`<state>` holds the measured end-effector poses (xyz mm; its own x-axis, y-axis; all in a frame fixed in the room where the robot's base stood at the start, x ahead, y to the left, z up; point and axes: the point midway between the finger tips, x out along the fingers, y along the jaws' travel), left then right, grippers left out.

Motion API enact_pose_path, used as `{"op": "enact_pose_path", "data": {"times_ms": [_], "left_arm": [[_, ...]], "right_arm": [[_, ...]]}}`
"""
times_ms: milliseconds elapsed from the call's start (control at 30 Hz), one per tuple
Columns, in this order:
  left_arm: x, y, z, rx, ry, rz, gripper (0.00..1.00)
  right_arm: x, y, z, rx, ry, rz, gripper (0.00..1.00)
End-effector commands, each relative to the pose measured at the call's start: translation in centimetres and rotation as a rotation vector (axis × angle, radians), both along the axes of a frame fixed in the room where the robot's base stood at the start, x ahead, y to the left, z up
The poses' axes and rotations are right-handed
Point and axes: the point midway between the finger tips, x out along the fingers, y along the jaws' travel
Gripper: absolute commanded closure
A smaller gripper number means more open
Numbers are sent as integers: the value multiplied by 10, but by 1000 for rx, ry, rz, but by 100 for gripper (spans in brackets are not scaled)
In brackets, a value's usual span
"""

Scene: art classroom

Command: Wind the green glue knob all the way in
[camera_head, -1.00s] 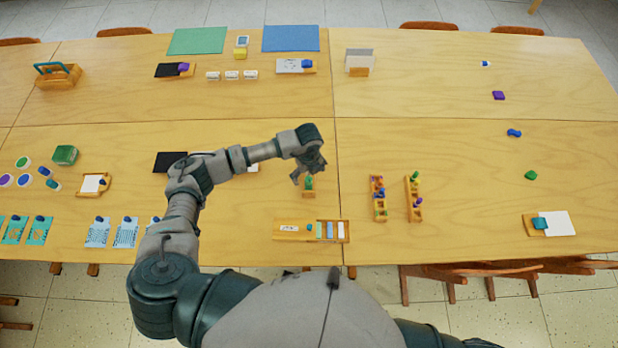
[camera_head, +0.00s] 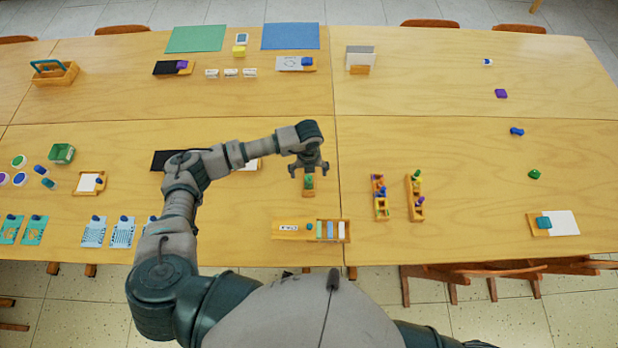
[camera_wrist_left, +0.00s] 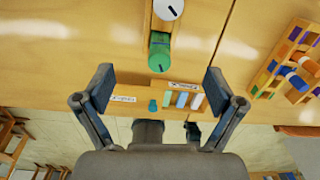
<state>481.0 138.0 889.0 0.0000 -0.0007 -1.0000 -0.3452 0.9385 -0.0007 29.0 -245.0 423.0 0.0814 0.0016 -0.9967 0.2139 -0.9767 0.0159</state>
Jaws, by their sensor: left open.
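The green glue knob (camera_head: 309,181) is in a small wooden holder on the near table, just below my left gripper (camera_head: 309,171) in the head view. In the left wrist view the green knob (camera_wrist_left: 159,51) has a dark line on its top, and a white dial (camera_wrist_left: 168,8) with a dark mark is beside it. My left gripper (camera_wrist_left: 159,88) is open and empty there, its two fingers wide apart. The knob appears beyond the fingertips, between their lines, and apart from them. My right gripper is not in view.
A wooden tray (camera_head: 291,227) with coloured pieces lies nearer to me. Two narrow wooden racks (camera_head: 408,196) (camera_head: 380,214) with coloured knobs stand to the right. A white card with a teal block (camera_head: 544,222) lies at far right. The table between them is clear.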

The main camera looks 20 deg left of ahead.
Motion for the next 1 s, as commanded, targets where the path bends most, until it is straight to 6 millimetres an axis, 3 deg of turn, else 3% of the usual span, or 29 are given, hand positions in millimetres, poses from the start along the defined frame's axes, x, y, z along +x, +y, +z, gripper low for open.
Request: {"op": "enact_pose_path", "data": {"times_ms": [233, 1000], "left_arm": [[0, 0, -1, 1, 1, -148, 6], [-1, 0, -10, 0, 2, -149, 6]], "right_arm": [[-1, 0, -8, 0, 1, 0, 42], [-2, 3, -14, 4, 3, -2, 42]]}}
